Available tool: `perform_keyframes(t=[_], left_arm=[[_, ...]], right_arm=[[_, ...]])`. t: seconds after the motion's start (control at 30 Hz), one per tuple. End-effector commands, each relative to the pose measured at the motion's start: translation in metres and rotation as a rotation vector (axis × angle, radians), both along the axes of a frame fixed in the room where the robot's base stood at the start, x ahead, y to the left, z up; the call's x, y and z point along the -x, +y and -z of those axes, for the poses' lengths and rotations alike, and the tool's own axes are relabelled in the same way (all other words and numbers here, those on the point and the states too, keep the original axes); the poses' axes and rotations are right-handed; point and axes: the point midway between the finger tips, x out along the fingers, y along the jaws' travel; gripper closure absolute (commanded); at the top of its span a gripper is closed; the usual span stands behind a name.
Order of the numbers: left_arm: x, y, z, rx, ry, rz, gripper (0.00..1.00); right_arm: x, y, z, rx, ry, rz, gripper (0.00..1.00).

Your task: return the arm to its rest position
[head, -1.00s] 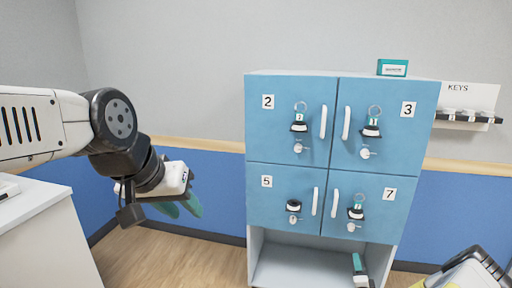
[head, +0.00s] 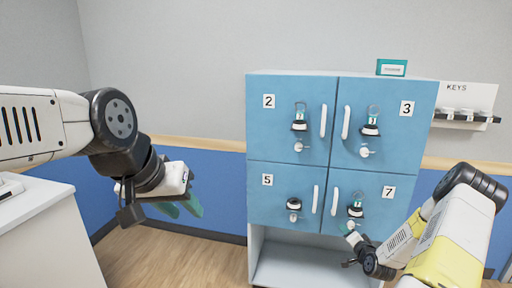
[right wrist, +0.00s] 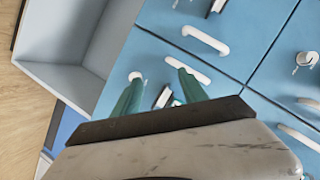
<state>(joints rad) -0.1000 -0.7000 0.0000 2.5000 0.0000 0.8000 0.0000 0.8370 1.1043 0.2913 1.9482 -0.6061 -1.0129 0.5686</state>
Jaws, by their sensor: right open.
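My right gripper shows at the lower right of the head view (head: 354,238), just in front of the lower right door, numbered 7, of the blue cabinet (head: 285,215). In the right wrist view its two teal fingers (right wrist: 160,88) are spread apart with nothing held between them. A small dark and white fitting on a door (right wrist: 163,97) shows beyond the gap; I cannot tell whether the fingers touch the door. My left gripper (head: 181,208) hangs at the left of the head view, well away from the cabinet, with its teal fingers apart and empty.
Doors 2, 3, 5 and 7 look shut, with white handles and locks. An open grey shelf (head: 290,268) lies below them. A teal box (head: 391,68) sits on top. A KEYS rack (head: 465,115) hangs at right. A white cabinet (head: 40,240) stands at left.

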Motion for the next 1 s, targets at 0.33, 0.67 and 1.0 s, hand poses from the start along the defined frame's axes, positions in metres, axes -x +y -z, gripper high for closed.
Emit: perform_keyframes(t=[0.33, 0.67, 1.0], left_arm=[[0.0, 0.0, 0.0, 0.0, 0.0, 0.0, 0.64], [0.0, 0.0, 0.0, 0.0, 0.0, 0.0, 0.64], [0.0, 0.0, 0.0, 0.0, 0.0, 0.0, 0.64]], right_arm=[[-0.006, 0.051, -0.144, 0.349, 0.247, -0.206, 0.49], [0.068, 0.11, -0.273, 0.56, 0.422, -0.32, 0.49], [0.208, 0.175, -0.361, 0.629, 0.528, -0.467, 0.49]])
